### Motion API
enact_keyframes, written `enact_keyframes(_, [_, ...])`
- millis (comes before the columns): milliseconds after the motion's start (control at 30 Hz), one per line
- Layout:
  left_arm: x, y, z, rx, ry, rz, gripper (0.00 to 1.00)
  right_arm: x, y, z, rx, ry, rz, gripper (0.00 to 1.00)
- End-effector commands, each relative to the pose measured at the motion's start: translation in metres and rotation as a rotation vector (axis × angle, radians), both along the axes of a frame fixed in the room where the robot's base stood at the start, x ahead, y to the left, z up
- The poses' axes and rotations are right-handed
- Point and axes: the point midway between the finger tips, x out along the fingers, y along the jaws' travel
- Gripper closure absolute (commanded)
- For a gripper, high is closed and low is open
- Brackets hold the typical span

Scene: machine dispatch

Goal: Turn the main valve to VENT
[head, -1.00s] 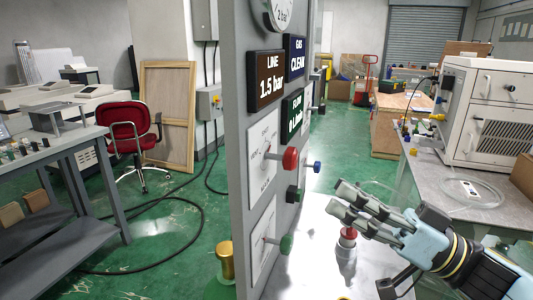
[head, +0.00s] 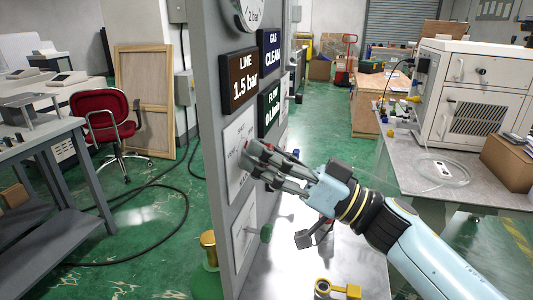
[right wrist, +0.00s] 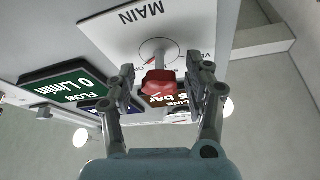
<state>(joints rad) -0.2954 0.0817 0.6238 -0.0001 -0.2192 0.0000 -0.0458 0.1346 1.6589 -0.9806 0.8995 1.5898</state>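The main valve is a red knob (right wrist: 158,84) on a shaft in front of a white plate marked MAIN (right wrist: 150,28), upside down in the right wrist view. A small red pointer mark shows on its dial, and the lettering around it is partly hidden. My right gripper (right wrist: 164,82) is open, one finger on each side of the knob, with gaps visible. In the head view the right gripper (head: 256,160) is at the white main plate (head: 236,140) and mostly hides the knob. My left gripper is not in view.
Below the main plate is a second white plate (head: 244,232) with a green knob (head: 267,233). LINE (head: 240,80), GAS (head: 270,52) and FLOW (head: 269,107) displays sit above. A yellow fitting (head: 337,289) lies on the bench. A brass-topped green cylinder (head: 209,248) stands left of the panel.

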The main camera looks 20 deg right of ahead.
Motion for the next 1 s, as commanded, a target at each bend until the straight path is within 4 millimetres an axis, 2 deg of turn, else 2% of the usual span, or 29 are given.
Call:
enact_keyframes(67, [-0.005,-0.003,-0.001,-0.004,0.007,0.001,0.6,0.0,0.0,0.0,0.0,0.0,0.0,0.6])
enact_keyframes(367, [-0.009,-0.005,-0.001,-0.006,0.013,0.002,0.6,0.0,0.0,0.0,0.0,0.0,0.0,1.0])
enact_keyframes(667, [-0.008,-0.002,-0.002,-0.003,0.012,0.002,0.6,0.0,0.0,0.0,-0.015,-0.022,0.0,1.0])
enact_keyframes(1000, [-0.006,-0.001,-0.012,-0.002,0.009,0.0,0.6,0.0,-0.001,-0.001,-0.127,-0.188,0.0,1.0])
